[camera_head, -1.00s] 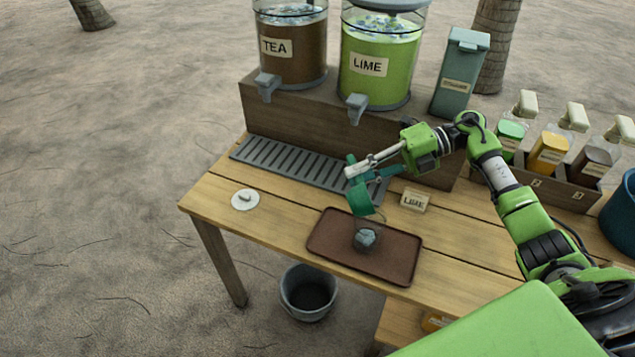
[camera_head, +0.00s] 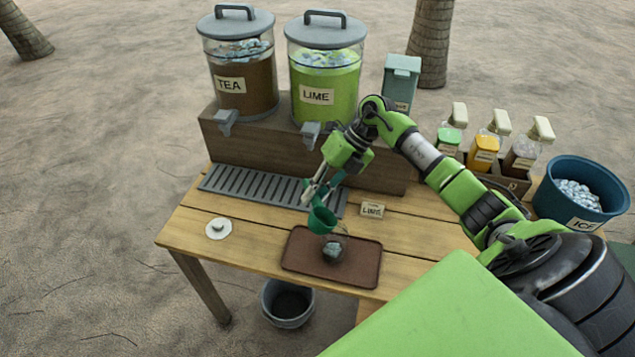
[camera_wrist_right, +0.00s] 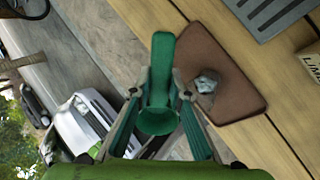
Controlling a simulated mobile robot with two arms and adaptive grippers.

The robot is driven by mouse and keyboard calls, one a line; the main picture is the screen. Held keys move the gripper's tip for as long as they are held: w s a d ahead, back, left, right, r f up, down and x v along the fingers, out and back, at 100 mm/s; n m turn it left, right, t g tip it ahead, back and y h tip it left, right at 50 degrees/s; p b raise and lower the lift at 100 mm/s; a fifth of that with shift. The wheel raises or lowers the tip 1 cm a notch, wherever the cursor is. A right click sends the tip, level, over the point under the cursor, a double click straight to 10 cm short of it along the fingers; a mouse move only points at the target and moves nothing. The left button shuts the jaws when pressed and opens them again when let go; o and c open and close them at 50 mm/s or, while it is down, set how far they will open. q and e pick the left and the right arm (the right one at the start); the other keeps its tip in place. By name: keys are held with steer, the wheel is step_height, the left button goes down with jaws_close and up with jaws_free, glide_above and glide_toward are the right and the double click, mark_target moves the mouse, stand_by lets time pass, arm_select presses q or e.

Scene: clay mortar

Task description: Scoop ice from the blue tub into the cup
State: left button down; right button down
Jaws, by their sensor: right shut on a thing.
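My right gripper (camera_head: 319,190) is shut on a green scoop (camera_head: 322,219) and holds it tilted just above the cup. The right wrist view shows the scoop (camera_wrist_right: 160,85) between the two fingers, with no ice visible in its bowl. The clear cup (camera_head: 343,243) stands on the brown tray (camera_head: 300,262) with a clump of ice (camera_head: 332,252) inside; its outline is hard to see. The ice clump (camera_wrist_right: 207,82) also shows in the right wrist view. The blue tub (camera_head: 556,201), labelled ICE and holding ice, stands at the far right. My left gripper is out of view.
Tea (camera_head: 238,80) and lime (camera_head: 322,85) dispensers stand on a wooden riser behind a grey drip grate (camera_head: 225,182). A small LIME sign (camera_head: 372,210) is behind the tray. A white disc (camera_head: 219,229) lies at left. Several bottles stand at right. A grey bucket (camera_head: 287,305) is on the ground.

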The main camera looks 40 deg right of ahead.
steer(key=h+p, duration=0.1)
steer(key=r+h+p, duration=0.1)
steer(key=h+p, duration=0.1)
steer(key=g+h+p, duration=0.1)
steer(key=p, duration=0.1)
steer(key=shift+w+a+r+h, duration=0.15)
steer(key=shift+a+r+h, duration=0.2)
steer(key=shift+a+h, duration=0.05)
steer(key=shift+r+h, duration=0.15)
steer(key=shift+h, duration=0.25)
steer(key=shift+g+h+p, duration=0.3)
steer(key=shift+h+p, duration=0.15)
steer(key=shift+h, duration=0.05)
